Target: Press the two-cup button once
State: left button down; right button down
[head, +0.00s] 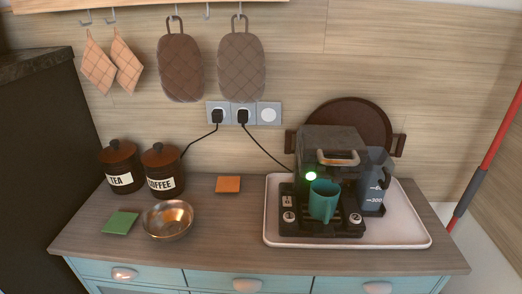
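A dark coffee machine (331,146) stands on a white tray (413,230) at the right of the counter. A teal cup (323,203) sits upright at its front. A green light (311,176) glows on the machine beside the cup. The machine's base carries small pale-marked controls: an upper left one (288,201), a lower left one (288,216) and a right one (355,218). The markings are too small to tell which is the two-cup button. Neither of my grippers is in view.
A grey jug (376,190) stands right of the machine. Left are a copper bowl (168,220), a green cloth (121,222), an orange cloth (228,184), a tea jar (122,166) and a coffee jar (162,170). A black cord runs to the wall sockets (268,114). The counter's middle front is clear.

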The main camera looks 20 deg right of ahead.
aim_at(355, 217)
jog(key=z, duration=1.3)
